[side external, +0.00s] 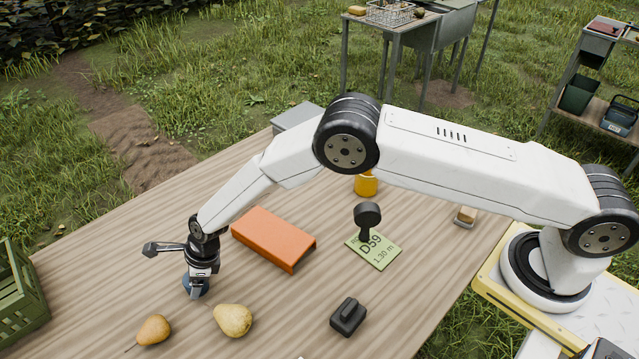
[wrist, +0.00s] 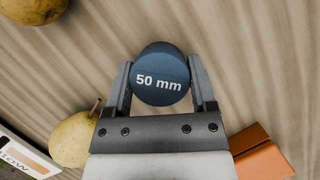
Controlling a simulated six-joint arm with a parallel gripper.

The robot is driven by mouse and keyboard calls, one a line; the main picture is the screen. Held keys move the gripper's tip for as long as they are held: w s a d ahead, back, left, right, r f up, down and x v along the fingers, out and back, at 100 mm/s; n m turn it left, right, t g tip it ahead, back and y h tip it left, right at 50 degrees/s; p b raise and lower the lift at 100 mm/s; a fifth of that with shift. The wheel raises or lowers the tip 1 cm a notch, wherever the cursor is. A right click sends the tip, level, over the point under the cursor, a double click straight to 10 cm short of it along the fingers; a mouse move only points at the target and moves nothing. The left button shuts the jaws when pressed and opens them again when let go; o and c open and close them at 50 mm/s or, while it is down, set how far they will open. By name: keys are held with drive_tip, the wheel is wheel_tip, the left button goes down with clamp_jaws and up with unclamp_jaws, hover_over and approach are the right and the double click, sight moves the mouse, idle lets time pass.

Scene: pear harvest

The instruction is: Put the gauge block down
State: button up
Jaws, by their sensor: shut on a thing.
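The gauge block (wrist: 161,74) is a dark blue cylinder marked "50 mm". My gripper (wrist: 161,82) is shut on it, with one finger on each side, in the wrist view. In the side external view my gripper (side external: 197,281) points down at the left part of the table, with the blue gauge block (side external: 194,291) at its tips. The block is at or just above the wooden table (side external: 285,310); I cannot tell whether it touches. Its underside is hidden.
Two pears (side external: 233,320) (side external: 154,329) lie in front of my gripper. An orange box (side external: 273,239) lies to its right. Further right are a green D59 card (side external: 381,255), a black block (side external: 348,316) and a yellow object (side external: 366,184). A green crate (side external: 18,292) stands at the left edge.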

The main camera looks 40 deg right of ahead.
drive_tip(key=o, duration=1.2)
drive_tip(key=shift+r, duration=0.1)
drive_tip(key=shift+v, duration=6.05)
